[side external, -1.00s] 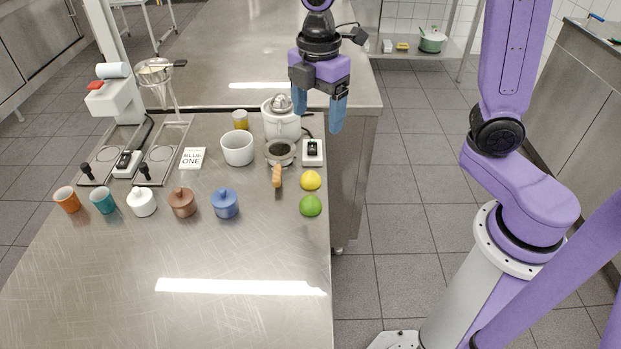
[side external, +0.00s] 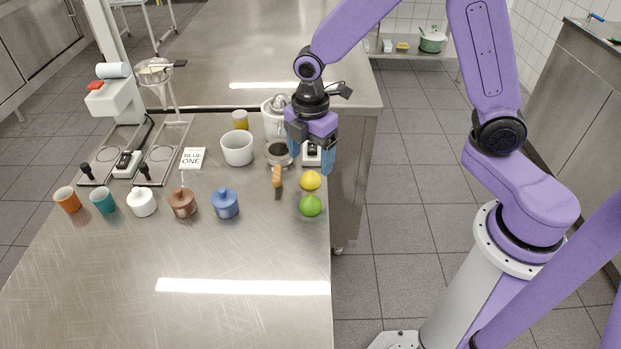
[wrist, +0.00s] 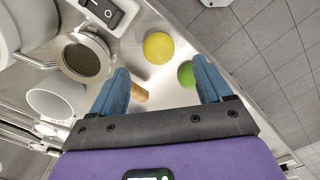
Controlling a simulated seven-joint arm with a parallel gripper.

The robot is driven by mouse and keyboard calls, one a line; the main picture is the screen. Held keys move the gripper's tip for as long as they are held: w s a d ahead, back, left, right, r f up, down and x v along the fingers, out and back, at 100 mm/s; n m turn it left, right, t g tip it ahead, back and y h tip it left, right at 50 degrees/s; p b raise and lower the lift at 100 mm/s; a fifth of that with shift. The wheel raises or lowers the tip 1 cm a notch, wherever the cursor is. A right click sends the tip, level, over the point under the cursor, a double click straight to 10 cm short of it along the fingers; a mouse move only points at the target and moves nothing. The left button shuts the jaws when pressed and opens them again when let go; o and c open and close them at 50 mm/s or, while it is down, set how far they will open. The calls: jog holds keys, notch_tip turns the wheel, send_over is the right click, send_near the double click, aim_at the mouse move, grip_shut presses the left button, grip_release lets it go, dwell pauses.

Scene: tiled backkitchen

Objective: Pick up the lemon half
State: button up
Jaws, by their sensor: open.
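The yellow lemon half (side external: 310,180) rests on the steel table near its right edge, behind the green lime half (side external: 311,205). In the wrist view the lemon half (wrist: 158,47) lies ahead of my fingers, and the lime half (wrist: 186,74) is nearer, between the fingertips' lines. My gripper (side external: 311,165) is open and empty, with its blue fingers pointing down above the table close to the lemon half. In the wrist view my gripper (wrist: 161,82) shows both fingers well apart. No contact with the lemon half is visible.
A portafilter with a wooden handle (side external: 277,176) lies left of the lemon half. A switch box (wrist: 103,12) and a white juicer (side external: 274,120) stand behind. A white bowl (side external: 237,148) and a blue lidded pot (side external: 225,203) stand further left. The table front is clear.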

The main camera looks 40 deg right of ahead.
aim_at(311, 173)
jog(key=shift+w+d+f, duration=0.1)
jog(key=shift+f, duration=1.3)
jog(key=shift+d+f, duration=0.1)
jog(key=shift+f, duration=1.3)
jog(key=c, duration=1)
